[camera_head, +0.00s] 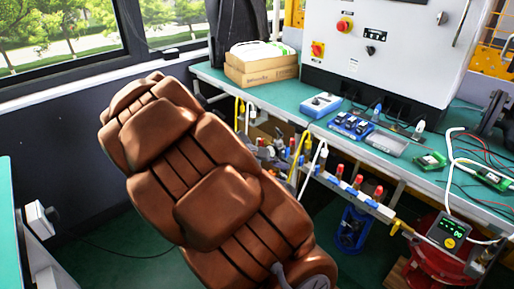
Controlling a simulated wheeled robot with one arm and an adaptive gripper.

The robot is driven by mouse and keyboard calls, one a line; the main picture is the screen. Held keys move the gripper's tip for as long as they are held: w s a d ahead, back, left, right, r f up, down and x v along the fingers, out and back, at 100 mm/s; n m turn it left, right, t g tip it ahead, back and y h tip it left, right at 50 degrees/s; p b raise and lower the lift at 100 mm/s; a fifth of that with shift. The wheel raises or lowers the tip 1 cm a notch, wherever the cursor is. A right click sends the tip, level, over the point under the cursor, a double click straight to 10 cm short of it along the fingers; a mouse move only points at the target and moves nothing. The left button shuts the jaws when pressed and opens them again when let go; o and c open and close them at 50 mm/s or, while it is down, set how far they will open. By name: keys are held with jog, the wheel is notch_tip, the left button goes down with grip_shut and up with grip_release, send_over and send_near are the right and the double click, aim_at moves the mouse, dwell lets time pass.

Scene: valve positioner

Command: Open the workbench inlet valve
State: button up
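A rail of small valves and fittings (345,187) runs along the front edge of the green workbench (460,190). It carries several red-capped fittings (357,181) and blue ones. A yellow fitting (395,228) sits at the rail's right end, beside a dark digital gauge (448,232). I cannot tell which of these is the inlet valve, or whether it is open or shut. The left part of the rail is crowded by hoses and grey parts, partly hidden behind a brown chair (215,190). I cannot make out my gripper in this view.
The brown padded chair stands tilted in the picture, between me and the bench's left part. A grey control cabinet (395,45), cardboard boxes (262,70) and small devices stand on the bench. A red object (435,268) is below at right. Yellow and white hoses hang in front.

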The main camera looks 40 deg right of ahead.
jog(key=w+d+n+h, duration=0.3)
jog(key=w+d, duration=0.3)
jog(key=n+t+h+b, duration=0.2)
jog(key=n+t+h, duration=0.35)
jog(key=n, duration=0.55)
send_near(260, 144)
jog(key=d, duration=0.1)
jog(key=shift+s+d+b, duration=0.15)
jog(key=shift+d+b, duration=0.2)
jog(key=shift+d, duration=3.4)
jog(key=shift+c, duration=0.3)
grip_shut()
